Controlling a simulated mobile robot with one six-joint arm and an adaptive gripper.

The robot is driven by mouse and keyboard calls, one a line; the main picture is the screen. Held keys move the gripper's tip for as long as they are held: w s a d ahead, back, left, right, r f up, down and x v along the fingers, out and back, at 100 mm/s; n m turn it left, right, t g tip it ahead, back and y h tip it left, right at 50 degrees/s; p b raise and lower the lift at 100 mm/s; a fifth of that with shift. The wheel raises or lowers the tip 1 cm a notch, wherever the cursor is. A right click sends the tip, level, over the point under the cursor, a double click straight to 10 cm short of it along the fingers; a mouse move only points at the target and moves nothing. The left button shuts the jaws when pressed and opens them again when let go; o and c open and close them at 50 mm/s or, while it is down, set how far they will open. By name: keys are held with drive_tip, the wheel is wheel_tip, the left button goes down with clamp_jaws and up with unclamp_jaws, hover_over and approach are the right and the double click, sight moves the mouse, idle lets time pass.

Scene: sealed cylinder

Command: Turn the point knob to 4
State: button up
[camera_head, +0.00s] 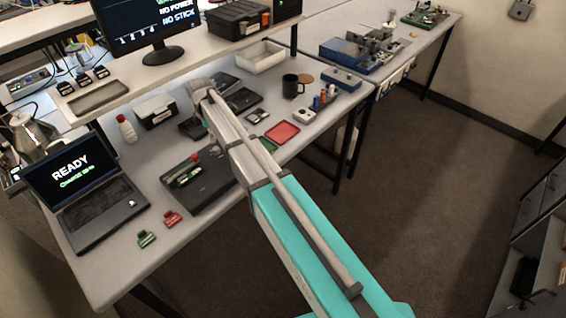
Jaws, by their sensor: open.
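My arm reaches from the lower right up over the bench, and its far end is near the dark cases at the middle. My gripper cannot be made out there; it seems hidden by the arm or lost among dark things. No point knob or number scale is clear enough to name. A flat dark case (212,188) lies under the arm, with small green and red parts on it. A blue box-like device (340,80) stands at the bench's right end. I cannot tell whether either carries the knob.
An open laptop (98,212) reading READY stands at the left. Red (172,219) and green (146,239) small parts lie near the front edge. A red tray (282,132), a black mug (291,86) and a white bin (260,57) stand right of the arm. A shelf with a monitor (135,25) runs behind.

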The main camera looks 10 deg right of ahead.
sight(215, 149)
drive_tip(key=shift+r+p, duration=3.3)
drive_tip(key=shift+r, duration=0.3)
drive_tip(key=s+d+f+m+b, duration=0.3)
drive_tip(key=s+d+m, duration=0.5)
drive_tip(key=s+d, duration=0.2)
drive_tip(key=s+d+f+m+b, duration=0.3)
drive_tip(key=s+d+m, duration=0.5)
drive_tip(key=s+d, duration=0.3)
drive_tip(key=shift+s+f+m+b, duration=0.35)
drive_tip(key=shift+s+m, duration=0.05)
drive_tip(key=shift+s, duration=0.05)
drive_tip(key=s+m, duration=0.1)
drive_tip(key=s+d+m, duration=0.1)
drive_tip(key=s+d+f+b, duration=0.1)
drive_tip(key=s, duration=0.1)
drive_tip(key=shift+d+m, duration=0.1)
drive_tip(key=shift+m, duration=0.3)
